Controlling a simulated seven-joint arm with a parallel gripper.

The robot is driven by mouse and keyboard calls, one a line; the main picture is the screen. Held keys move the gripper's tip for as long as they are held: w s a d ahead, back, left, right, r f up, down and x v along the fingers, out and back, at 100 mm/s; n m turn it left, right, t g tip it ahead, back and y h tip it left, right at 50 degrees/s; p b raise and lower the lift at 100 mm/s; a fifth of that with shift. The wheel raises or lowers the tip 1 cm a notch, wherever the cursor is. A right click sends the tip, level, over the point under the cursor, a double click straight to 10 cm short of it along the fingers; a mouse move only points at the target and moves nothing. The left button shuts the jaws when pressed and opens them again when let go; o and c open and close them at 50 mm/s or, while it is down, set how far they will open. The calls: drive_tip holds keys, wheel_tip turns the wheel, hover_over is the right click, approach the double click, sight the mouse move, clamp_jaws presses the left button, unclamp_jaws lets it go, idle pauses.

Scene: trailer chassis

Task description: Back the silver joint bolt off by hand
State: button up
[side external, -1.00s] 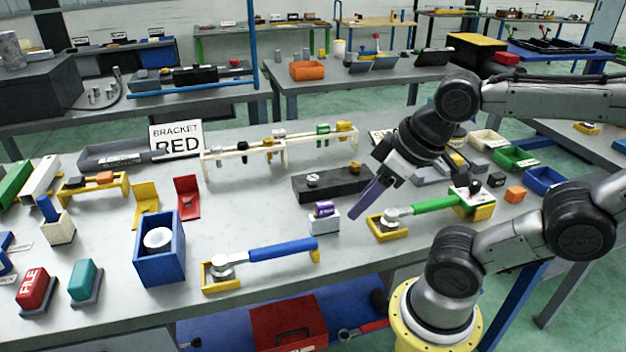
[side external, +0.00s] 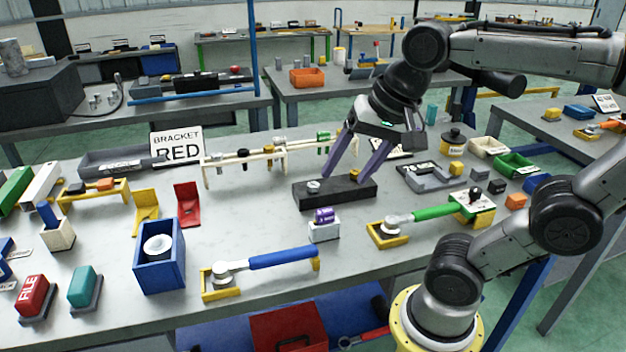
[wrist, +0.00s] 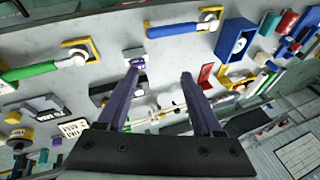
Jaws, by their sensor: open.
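A silver bolt head (side external: 313,186) sits on top of the left part of a long dark block (side external: 345,190) in the middle of the bench. My gripper (side external: 343,178) has two purple fingers spread apart and pointing down, with nothing between them. In the side view its fingertips appear over the block's middle and right part, to the right of the bolt; I cannot tell their exact height. In the wrist view my open fingers (wrist: 160,73) show clearly, and part of the dark block (wrist: 103,92) shows beside the left finger.
A white block with a purple piece (side external: 324,216) stands in front of the dark block. A blue-handled wrench (side external: 283,253) and a green-handled wrench (side external: 435,211) lie in yellow holders nearby. A cream rack (side external: 245,157) stands behind. Bare bench lies left of the dark block.

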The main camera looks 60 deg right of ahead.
drive_tip(key=w+d+r+m+g, duration=0.1)
drive_tip(key=w+d+r+m, duration=0.2)
drive_tip(key=w+m, duration=0.3)
drive_tip(key=m+g, duration=0.4)
drive_tip(key=m, duration=0.6)
hover_over(313, 184)
wheel_tip(313, 184, down, 9)
wheel_tip(313, 184, down, 13)
drive_tip(key=shift+a+f, duration=0.1)
drive_tip(key=shift+f, duration=0.05)
clamp_jaws()
